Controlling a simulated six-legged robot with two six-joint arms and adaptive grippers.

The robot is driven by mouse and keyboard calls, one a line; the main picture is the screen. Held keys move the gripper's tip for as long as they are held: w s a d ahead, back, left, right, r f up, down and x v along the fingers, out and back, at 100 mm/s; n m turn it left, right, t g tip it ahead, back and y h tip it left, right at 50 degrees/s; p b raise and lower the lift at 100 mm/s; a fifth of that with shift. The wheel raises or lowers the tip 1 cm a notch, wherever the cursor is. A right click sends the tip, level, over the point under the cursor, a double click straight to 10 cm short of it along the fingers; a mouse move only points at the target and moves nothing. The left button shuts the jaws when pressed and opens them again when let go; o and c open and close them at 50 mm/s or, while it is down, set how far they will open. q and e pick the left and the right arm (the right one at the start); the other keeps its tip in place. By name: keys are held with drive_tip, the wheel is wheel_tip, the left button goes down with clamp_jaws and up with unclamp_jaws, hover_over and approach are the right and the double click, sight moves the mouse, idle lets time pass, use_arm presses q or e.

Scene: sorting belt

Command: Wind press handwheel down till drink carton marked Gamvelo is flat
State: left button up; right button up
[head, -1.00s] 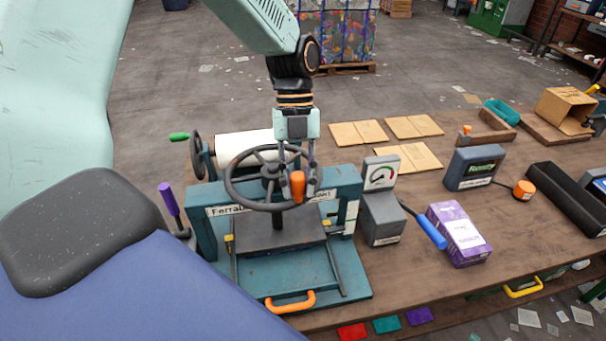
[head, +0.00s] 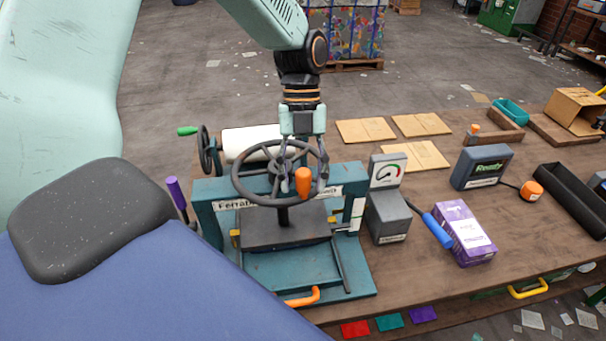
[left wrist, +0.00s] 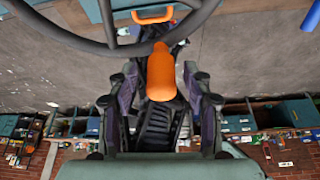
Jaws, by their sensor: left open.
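The press (head: 207,222) is a teal frame on the bench with a dark handwheel (head: 243,190) on top. The wheel's orange knob (head: 303,181) points up on its near right side. My left gripper (head: 306,182) hangs over the wheel at the knob, fingers apart. In the left wrist view the knob (left wrist: 161,76) shows between the open fingers (left wrist: 160,95), with gaps on both sides. A dark press plate (head: 262,232) sits low under the wheel; I see no carton under it. A purple and white carton (head: 463,232) lies right of the press; its print is unreadable. My right gripper is out of view.
A box reading "Ready" (head: 481,166) and a black tray (head: 570,200) are farther right. Flat cardboard pieces (head: 415,156) lie behind. A purple-topped lever (head: 177,195) is at left.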

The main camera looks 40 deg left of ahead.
use_arm(q)
drive_tip(key=shift+w, duration=0.1)
drive_tip(key=shift+w+r, duration=0.1)
drive_tip(key=shift+r, duration=0.2)
drive_tip(key=v, duration=1.1)
drive_tip(key=shift+r, duration=0.15)
drive_tip(key=shift+a, duration=0.2)
